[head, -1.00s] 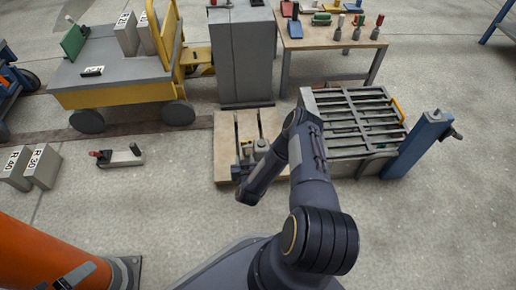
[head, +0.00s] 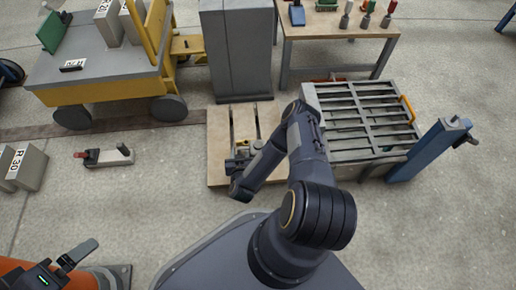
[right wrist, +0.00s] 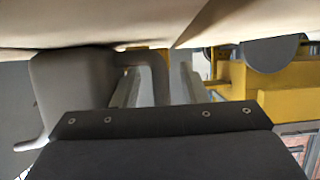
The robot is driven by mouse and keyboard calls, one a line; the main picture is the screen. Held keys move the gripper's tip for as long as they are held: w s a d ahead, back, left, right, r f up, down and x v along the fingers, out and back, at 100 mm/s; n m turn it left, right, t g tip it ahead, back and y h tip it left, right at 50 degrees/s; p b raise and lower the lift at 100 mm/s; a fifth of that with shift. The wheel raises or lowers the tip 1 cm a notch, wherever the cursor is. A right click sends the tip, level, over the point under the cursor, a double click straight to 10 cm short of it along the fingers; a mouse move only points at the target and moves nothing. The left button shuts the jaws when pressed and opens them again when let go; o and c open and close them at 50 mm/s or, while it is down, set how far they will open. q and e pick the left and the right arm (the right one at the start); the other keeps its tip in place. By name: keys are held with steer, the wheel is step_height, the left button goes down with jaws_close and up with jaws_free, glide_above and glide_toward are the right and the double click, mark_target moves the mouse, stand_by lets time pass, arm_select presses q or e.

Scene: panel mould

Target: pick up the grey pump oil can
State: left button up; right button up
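In the right wrist view a grey rounded body with a bent handle, which looks like the pump oil can (right wrist: 72,85), fills the left side. My right gripper (right wrist: 158,88) is open. Its two fingers stand apart, with the bent handle showing between them; I cannot tell whether they touch it. In the head view my right gripper (head: 238,168) is low over the front of a wooden board (head: 220,118). A small grey part, perhaps of the can (head: 258,144), shows beside it; the arm hides the rest. Part of my left gripper (head: 76,256) shows at lower left.
A slatted grey crate (head: 345,128) and a blue post (head: 432,148) stand right of my right arm. A grey cabinet (head: 236,60) and a yellow cart (head: 105,92) are behind. Weights marked R (head: 30,170) and a small tool (head: 108,156) lie left on open floor.

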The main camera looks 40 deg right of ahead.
steer(key=shift+c, duration=0.2)
jaws_close()
